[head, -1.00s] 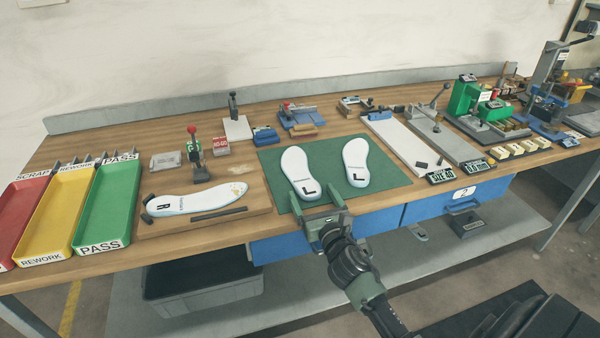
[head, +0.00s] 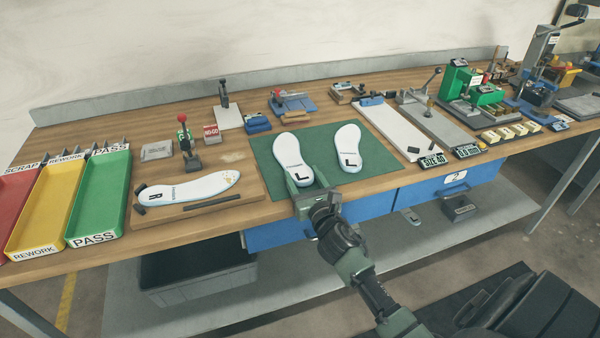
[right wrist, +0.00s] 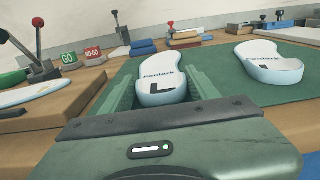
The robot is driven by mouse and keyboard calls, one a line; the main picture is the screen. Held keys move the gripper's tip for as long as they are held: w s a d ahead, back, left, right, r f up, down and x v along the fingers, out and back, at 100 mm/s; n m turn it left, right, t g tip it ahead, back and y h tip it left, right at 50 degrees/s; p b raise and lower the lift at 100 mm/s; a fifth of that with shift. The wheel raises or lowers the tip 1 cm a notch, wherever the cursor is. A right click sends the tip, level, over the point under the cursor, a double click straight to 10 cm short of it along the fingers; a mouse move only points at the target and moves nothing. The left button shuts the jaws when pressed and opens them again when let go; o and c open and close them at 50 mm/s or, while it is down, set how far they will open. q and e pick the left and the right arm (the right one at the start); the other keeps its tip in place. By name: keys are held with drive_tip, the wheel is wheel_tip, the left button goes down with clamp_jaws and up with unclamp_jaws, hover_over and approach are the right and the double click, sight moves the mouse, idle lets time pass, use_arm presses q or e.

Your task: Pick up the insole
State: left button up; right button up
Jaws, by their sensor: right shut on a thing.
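Two white insoles marked L lie on the green mat (head: 378,156). The left one (head: 290,150) has its heel end between the fingers of my right gripper (head: 307,192), which is shut on it at the mat's front edge. In the right wrist view this insole (right wrist: 166,75) shows between the two green fingers (right wrist: 166,96). The other L insole (head: 348,146) lies apart to the right and also shows in the right wrist view (right wrist: 268,62). A third insole marked R (head: 190,188) lies on a wooden board at the left. My left gripper is not in view.
Red, yellow and green trays (head: 98,198) stand at the far left. A red-knobbed lever tool (head: 188,150) stands behind the wooden board (head: 246,196). Clamps and fixtures fill the back and right of the bench. Blue drawers (head: 420,200) hang under the front edge.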

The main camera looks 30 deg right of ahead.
wheel_tip(320, 180, up, 20)
drive_tip(key=p, duration=0.4)
drive_tip(key=s+a+f+n+y, duration=0.15)
drive_tip(key=s+a+f, duration=0.25)
drive_tip(key=s+a, duration=0.4)
drive_tip(key=s+a+f+n+y, duration=0.1)
drive_tip(key=s+a+f+y, duration=0.25)
drive_tip(key=s+a, duration=0.45)
drive_tip(key=s+a+f, duration=0.2)
drive_tip(key=s+f, duration=0.1)
drive_tip(key=s, duration=0.4)
drive_tip(key=shift+s+a+t+h, duration=0.2)
drive_tip(key=shift+a+t+h, duration=0.1)
drive_tip(key=shift+a, duration=0.05)
drive_tip(key=shift+r, duration=0.1)
